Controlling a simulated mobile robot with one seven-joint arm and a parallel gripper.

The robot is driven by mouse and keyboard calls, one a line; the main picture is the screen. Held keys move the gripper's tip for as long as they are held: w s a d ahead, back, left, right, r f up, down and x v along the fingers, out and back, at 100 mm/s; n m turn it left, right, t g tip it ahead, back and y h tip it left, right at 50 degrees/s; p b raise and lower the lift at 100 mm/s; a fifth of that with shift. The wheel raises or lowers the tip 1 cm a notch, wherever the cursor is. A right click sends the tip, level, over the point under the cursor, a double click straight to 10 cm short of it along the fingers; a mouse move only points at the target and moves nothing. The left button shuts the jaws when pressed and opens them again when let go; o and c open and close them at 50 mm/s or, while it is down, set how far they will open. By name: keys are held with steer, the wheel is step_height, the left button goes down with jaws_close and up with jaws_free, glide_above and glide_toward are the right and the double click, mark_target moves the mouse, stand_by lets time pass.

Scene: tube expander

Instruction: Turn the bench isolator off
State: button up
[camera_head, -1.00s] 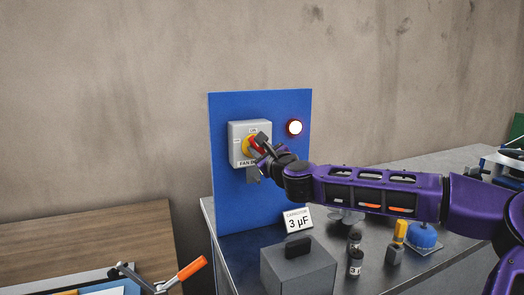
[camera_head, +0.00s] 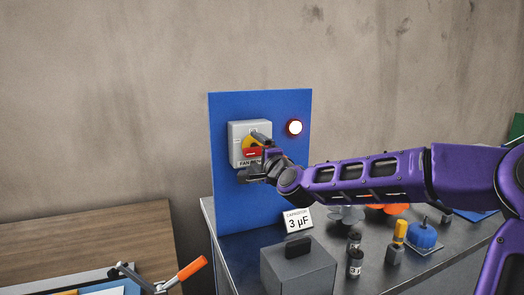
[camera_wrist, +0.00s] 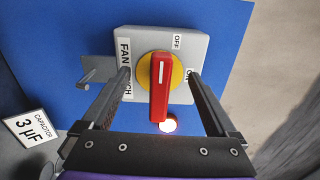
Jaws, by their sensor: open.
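The bench isolator is a grey box (camera_head: 236,132) on a blue upright panel (camera_head: 228,205), with a yellow disc and a red handle (camera_head: 252,153). In the wrist view the red handle (camera_wrist: 159,100) lies straight up and down across the yellow disc (camera_wrist: 143,72). Its white line is at the upper end, toward the side with the OFF label (camera_wrist: 176,41); the ON label (camera_wrist: 189,75) is at the right. My gripper (camera_wrist: 159,76) is open, its fingers on either side of the handle with gaps showing. In the head view my gripper (camera_head: 258,165) partly covers the box's lower part.
A lamp (camera_head: 294,127) on the panel glows white. The metal bench holds a capacitor card (camera_head: 298,220), a grey block (camera_head: 299,270), small dark cylinders (camera_head: 355,263) and a blue round part (camera_head: 422,237). A wooden table (camera_head: 90,235) stands at the left.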

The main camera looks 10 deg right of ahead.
mark_target(258, 152)
steer(key=shift+s+d+r+p, duration=0.1)
steer(key=shift+s+d+p, duration=0.15)
steer(key=shift+s, duration=0.5)
steer(key=shift+s+d+p, duration=0.1)
steer(key=shift+s+p, duration=0.2)
steer(key=shift+s, duration=0.45)
steer(key=shift+s+d+p, duration=0.2)
steer(key=shift+s+p, duration=0.25)
steer(key=shift+s, duration=0.55)
steer(key=shift+s+d+p, duration=0.15)
steer(key=shift+s+p, duration=0.3)
steer(key=shift+s, duration=0.5)
